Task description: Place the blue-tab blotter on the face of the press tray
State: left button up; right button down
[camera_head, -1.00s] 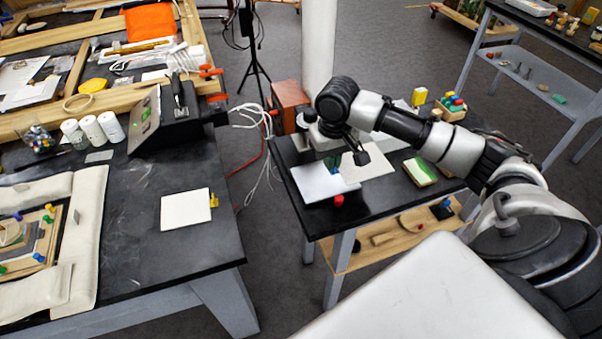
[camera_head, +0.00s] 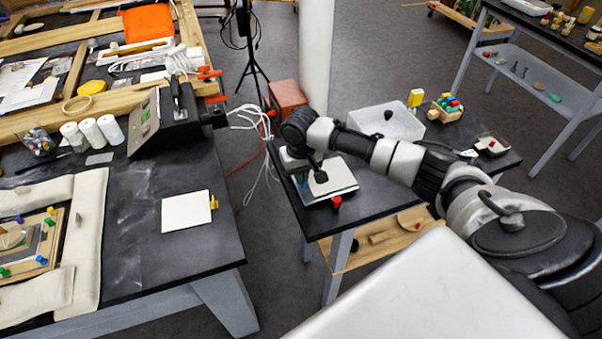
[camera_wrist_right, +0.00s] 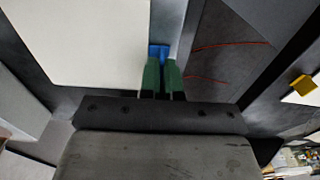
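My right gripper (camera_head: 303,180) is over the left part of the small side table. In the right wrist view its green fingertips (camera_wrist_right: 162,76) are shut on the blue tab (camera_wrist_right: 158,52) of a cream-white blotter (camera_wrist_right: 85,40). In the head view the blotter (camera_head: 342,174) lies over the pale press tray (camera_head: 322,199), which shows as a rim at the front with a red knob (camera_head: 337,201) beside it. The wrist hides part of both. I cannot tell whether the blotter touches the tray face. My left gripper is not in view.
A yellow-tab blotter (camera_head: 186,211) lies on the big left table (camera_head: 150,260).

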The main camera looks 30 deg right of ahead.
jog(key=c, duration=1.8)
grip_release()
jog(key=shift+f, duration=0.15)
jog(key=o, duration=0.5)
jog(key=shift+c, duration=0.2)
notch_tip(320, 180, up, 12)
jog(key=shift+r+b, duration=0.2)
jog(key=shift+b, duration=0.25)
